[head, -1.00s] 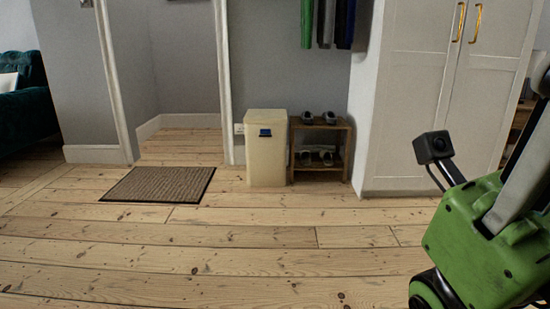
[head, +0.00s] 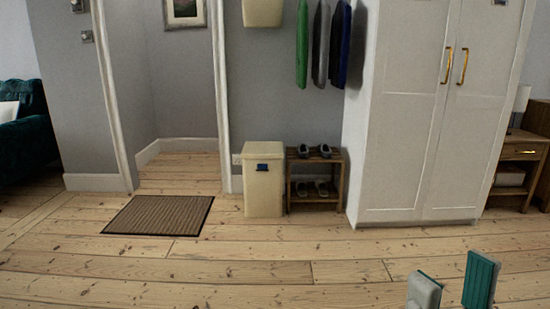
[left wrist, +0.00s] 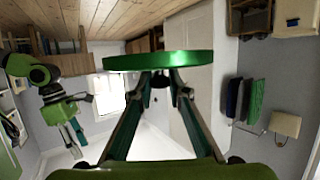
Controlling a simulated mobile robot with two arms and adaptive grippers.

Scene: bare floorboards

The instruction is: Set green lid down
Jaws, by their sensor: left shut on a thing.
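A round, flat green lid (left wrist: 158,60) shows edge-on in the left wrist view. My left gripper (left wrist: 160,78) is shut on it, with both fingers reaching its near side. The lid is held clear of the floor. Neither the lid nor my left gripper shows in the head view. My right gripper (head: 452,285) is at the bottom right of the head view, its two fingertips apart with bare floor between them. My right arm and gripper (left wrist: 70,135) also show at the left of the left wrist view.
A cream bin (head: 263,185) with a blue label stands beside a wooden shoe rack (head: 302,194). A white wardrobe (head: 425,130) is to their right. A brown doormat (head: 158,216) lies at the left. The floorboards (head: 230,270) in front are clear.

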